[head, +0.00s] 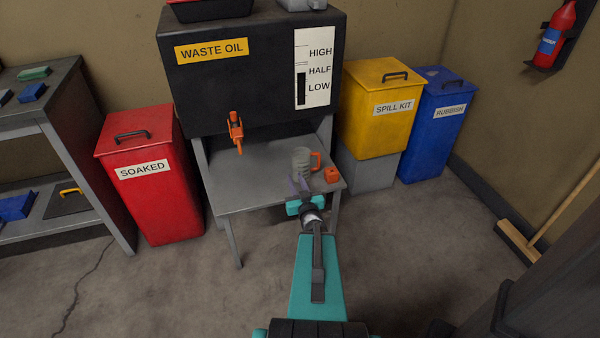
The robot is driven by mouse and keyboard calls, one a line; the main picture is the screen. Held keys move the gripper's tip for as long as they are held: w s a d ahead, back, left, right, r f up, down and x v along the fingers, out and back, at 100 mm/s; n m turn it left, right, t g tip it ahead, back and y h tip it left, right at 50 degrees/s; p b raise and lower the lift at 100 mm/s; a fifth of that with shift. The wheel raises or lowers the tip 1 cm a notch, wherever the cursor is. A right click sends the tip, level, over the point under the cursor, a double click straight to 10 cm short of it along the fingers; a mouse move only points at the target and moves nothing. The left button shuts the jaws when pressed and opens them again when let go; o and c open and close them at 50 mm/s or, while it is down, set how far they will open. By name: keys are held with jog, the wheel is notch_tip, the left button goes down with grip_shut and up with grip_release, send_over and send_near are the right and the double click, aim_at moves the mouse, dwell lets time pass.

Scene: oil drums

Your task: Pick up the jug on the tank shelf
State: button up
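The jug (301,160) is a greyish, see-through vessel with an orange handle (316,160) on its right side. It stands upright on the grey tank shelf (238,183), under the black waste oil tank (250,75). My gripper (298,186) is at the front edge of the shelf, just in front of the jug in the picture. Its fingers are small and partly overlap the jug's lower part, so I cannot tell whether they touch it or how far apart they are.
A small orange object (331,175) sits right of the jug. An orange tap (236,132) hangs from the tank, left of the jug. A red SOAKED bin (151,195) stands left, yellow SPILL KIT (378,125) and blue RUBBISH (432,135) bins right. The shelf's left part is clear.

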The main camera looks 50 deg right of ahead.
jog(key=s+d+f+m+g+h+b, duration=0.1)
jog(key=s+d+h+b, duration=0.1)
jog(key=s+d, duration=0.5)
jog(key=shift+s+m+g, duration=0.3)
jog(key=shift+s+m, duration=0.1)
jog(key=shift+s, duration=0.5)
jog(key=shift+w+f, duration=0.1)
jog(key=b+x, duration=0.3)
jog(key=b, duration=0.3)
jog(key=shift+w+d, duration=0.25)
jog(key=b+x, duration=0.1)
jog(key=b, duration=0.3)
jog(key=shift+w+d+b, duration=0.2)
jog(key=shift+d+b, duration=0.1)
jog(key=shift+b, duration=0.1)
jog(key=b+x, duration=0.2)
jog(key=shift+w+d+b, duration=0.1)
jog(key=shift+w+b, duration=0.05)
jog(key=shift+b, duration=0.2)
jog(key=shift+w+d, duration=0.2)
jog(key=shift+d, duration=0.05)
